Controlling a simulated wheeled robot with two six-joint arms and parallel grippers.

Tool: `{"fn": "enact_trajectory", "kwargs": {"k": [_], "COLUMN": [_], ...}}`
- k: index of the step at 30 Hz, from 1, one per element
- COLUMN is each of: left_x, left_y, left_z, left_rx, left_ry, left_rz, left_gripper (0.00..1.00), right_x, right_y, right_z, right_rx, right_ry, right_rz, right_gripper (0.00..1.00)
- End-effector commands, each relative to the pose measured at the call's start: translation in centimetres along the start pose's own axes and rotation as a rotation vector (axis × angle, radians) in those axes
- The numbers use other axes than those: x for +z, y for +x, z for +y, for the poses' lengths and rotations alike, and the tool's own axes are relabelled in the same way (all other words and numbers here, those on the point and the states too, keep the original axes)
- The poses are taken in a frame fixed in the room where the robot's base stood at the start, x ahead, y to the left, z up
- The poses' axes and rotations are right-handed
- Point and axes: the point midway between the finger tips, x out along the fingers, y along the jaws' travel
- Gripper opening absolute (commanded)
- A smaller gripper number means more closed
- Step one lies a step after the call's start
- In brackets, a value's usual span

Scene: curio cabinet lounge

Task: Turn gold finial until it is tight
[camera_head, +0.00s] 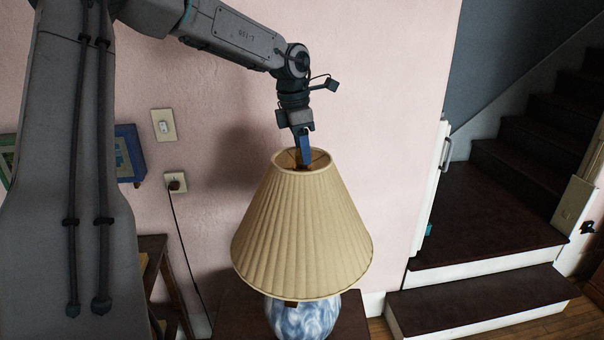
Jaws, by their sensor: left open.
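A table lamp stands in the middle, with a pleated beige shade (300,225) and a blue-and-white marbled base (300,318). My left gripper (304,160) points straight down at the open top of the shade, with its fingertips at or just inside the rim. It is open. The gold finial cannot be made out; the fingers and the shade's rim cover the spot at the centre of the top opening. I cannot tell whether the fingers touch it. My right gripper is not in view.
The lamp stands on a dark wooden table (235,312) against a pink wall. A cord runs down from an outlet (175,182), below a light switch (164,125). Dark stairs (490,215) with white risers lie to the right. A blue frame (130,152) hangs at left.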

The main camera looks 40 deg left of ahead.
Motion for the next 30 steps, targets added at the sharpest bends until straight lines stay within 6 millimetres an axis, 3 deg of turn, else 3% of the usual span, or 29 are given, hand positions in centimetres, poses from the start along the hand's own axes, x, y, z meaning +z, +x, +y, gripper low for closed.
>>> {"fn": "enact_trajectory", "kwargs": {"k": [21,30], "left_x": [0.0,0.0], "left_y": [0.3,0.0], "left_z": [0.1,0.1], "left_rx": [0.080,0.112], "left_ry": [-0.511,-0.732], "left_rz": [-0.001,0.000], "left_gripper": [0.45,0.45], "right_x": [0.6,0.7], "right_y": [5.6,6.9], "right_z": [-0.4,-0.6], "right_rx": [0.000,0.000], "right_ry": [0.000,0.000], "right_rz": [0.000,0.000], "right_gripper": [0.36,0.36]}}
